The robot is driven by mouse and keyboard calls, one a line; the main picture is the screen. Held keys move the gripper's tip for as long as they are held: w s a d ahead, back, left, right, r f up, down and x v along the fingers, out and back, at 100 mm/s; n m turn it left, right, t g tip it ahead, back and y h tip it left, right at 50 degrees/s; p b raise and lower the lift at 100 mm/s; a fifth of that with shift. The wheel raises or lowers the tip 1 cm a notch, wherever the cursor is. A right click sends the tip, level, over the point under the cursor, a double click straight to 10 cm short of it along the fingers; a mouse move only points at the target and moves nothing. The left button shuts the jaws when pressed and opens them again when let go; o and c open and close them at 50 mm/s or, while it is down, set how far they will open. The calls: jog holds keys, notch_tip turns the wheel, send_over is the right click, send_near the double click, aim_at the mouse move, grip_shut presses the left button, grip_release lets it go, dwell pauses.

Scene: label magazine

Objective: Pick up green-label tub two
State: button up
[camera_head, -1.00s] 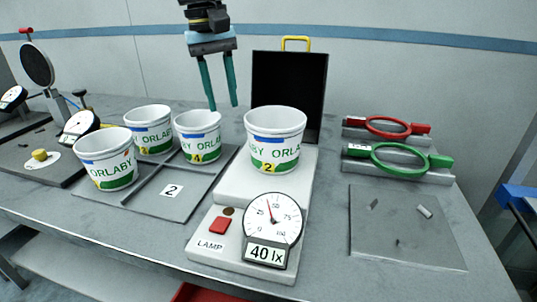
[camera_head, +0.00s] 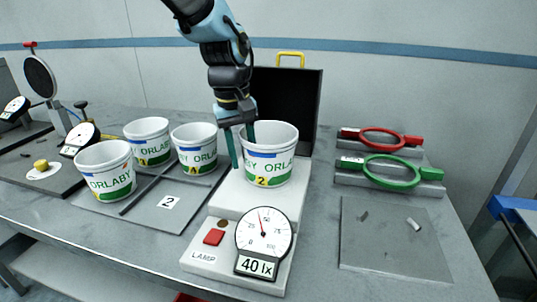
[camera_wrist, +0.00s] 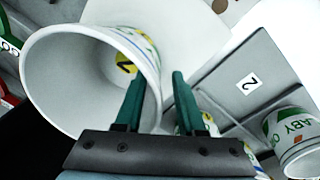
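Green-label tub two (camera_head: 268,160) is a white, open-topped tub with ORLABY lettering, a green band and a yellow 2. It stands upright on the pale lamp stand (camera_head: 228,196). My gripper (camera_head: 243,150) points down at the tub's left rim, fingers apart. One finger is outside the tub's left side; the other overlaps the rim, its tip hidden. In the wrist view the tub (camera_wrist: 60,85) shows its open mouth at left, and my gripper (camera_wrist: 158,78) is open at the near wall. I cannot tell whether either finger touches it.
Three similar tubs (camera_head: 104,172) stand on a grey divided tray (camera_head: 150,207) marked 2 at left. A dial (camera_head: 264,232) reading 40 lx is in front. A black panel (camera_head: 300,100) stands behind. Red (camera_head: 382,129) and green (camera_head: 366,173) rings lie right.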

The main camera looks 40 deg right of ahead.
jog(key=shift+f, duration=0.1)
jog(key=shift+c, duration=0.2)
grip_shut()
dwell(0.4)
